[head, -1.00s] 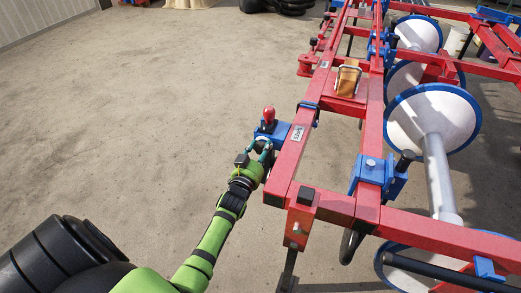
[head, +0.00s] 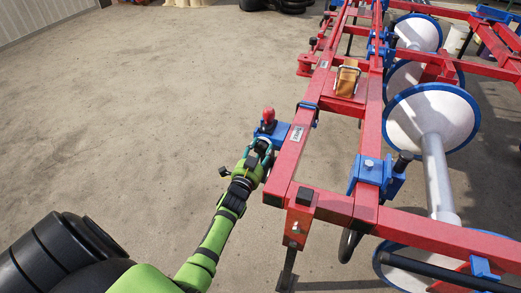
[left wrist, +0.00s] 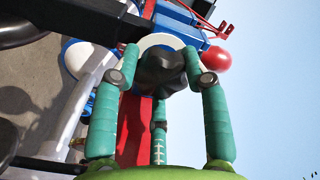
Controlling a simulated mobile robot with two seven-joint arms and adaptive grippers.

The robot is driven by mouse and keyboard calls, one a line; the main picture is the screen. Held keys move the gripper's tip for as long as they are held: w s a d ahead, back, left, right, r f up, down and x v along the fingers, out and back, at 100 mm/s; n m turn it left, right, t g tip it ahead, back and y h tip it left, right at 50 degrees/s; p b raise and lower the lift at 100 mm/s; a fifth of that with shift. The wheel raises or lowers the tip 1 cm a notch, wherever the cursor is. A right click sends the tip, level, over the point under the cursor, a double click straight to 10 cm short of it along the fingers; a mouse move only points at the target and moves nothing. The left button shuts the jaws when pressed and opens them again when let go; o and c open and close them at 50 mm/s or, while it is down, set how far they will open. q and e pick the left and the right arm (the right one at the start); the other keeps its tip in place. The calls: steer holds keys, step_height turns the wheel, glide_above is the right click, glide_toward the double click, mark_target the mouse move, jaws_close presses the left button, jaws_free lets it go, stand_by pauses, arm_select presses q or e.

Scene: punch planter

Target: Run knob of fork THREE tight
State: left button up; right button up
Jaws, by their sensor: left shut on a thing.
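My left gripper (head: 263,148) is at the near-left outer side of the red frame, beside a small blue fork bracket (head: 277,131). In the left wrist view its teal fingers are closed around a dark lobed knob (left wrist: 162,68), with a pale ring (left wrist: 165,41) behind it. The knob is mostly hidden by the fingers in the head view. A red ball-topped handle (head: 268,115) stands upright on the bracket; the red ball (left wrist: 216,59) also shows in the left wrist view. A small white label (head: 297,133) is on the red beam beside the bracket; its print is too small to read surely.
The red planter frame (head: 290,165) fills the right side, with white blue-rimmed cones (head: 432,115) and a yellow-brown block (head: 347,80) on it. A blue clamp (head: 375,172) sits on the nearer beam. The concrete floor (head: 130,130) to the left is clear.

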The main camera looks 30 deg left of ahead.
arm_select(q)
steer(key=shift+s+a+f, duration=0.2)
steer(key=shift+a+f, duration=0.05)
steer(key=shift+f, duration=0.2)
steer(key=o, duration=1.2)
steer(key=shift+c, duration=0.2)
steer(key=shift+r, duration=0.1)
steer(key=v, duration=1.2)
steer(key=shift+d+r, duration=0.1)
steer(key=v, duration=0.7)
steer(key=shift+s, duration=0.2)
